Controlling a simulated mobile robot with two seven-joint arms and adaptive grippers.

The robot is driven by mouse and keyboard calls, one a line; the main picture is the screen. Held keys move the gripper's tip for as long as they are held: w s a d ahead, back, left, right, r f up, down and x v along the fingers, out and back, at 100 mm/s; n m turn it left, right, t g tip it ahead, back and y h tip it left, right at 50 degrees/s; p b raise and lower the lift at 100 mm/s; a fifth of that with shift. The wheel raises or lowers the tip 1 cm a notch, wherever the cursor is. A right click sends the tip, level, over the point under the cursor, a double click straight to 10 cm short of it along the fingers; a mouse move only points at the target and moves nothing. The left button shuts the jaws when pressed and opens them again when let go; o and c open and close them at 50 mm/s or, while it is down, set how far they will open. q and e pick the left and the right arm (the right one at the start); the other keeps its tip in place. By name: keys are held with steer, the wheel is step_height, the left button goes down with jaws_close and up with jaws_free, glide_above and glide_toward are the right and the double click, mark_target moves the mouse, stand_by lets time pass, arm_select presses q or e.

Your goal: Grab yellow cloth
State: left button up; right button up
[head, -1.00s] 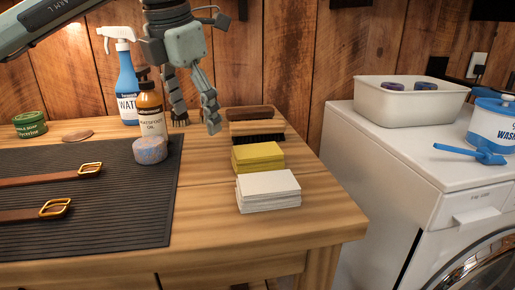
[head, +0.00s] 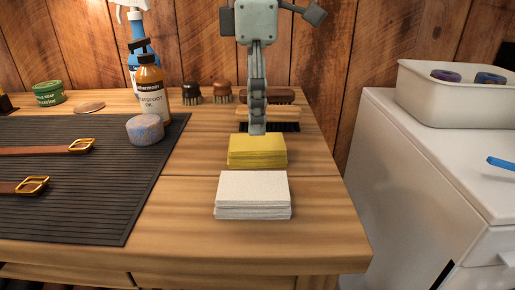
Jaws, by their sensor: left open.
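The yellow cloth (head: 257,151) is a folded stack lying on the wooden bench, behind a white folded stack (head: 253,195). My left gripper (head: 257,128) hangs from above with its fingers pointing down, open and seen edge-on. Its fingertips show just behind the yellow cloth's back edge, in front of the brushes. I cannot tell whether they touch the cloth. Nothing shows between the fingers. My right gripper is not in view.
Brushes (head: 284,115) stand behind the cloth. An oil bottle (head: 153,92), a spray bottle (head: 131,30), a sponge (head: 145,129) and a dark mat (head: 80,180) with straps lie left. A washing machine (head: 410,170) holding a white tub (head: 450,100) stands right.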

mark_target(257, 142)
arm_select(q)
step_height(257, 142, down, 5)
steer(key=shift+s+f, duration=0.1)
steer(key=shift+f, duration=0.1)
steer(key=shift+d, duration=0.1)
steer(key=shift+c, duration=0.3)
steer(key=c, duration=1.1)
steer(key=shift+r, duration=0.15)
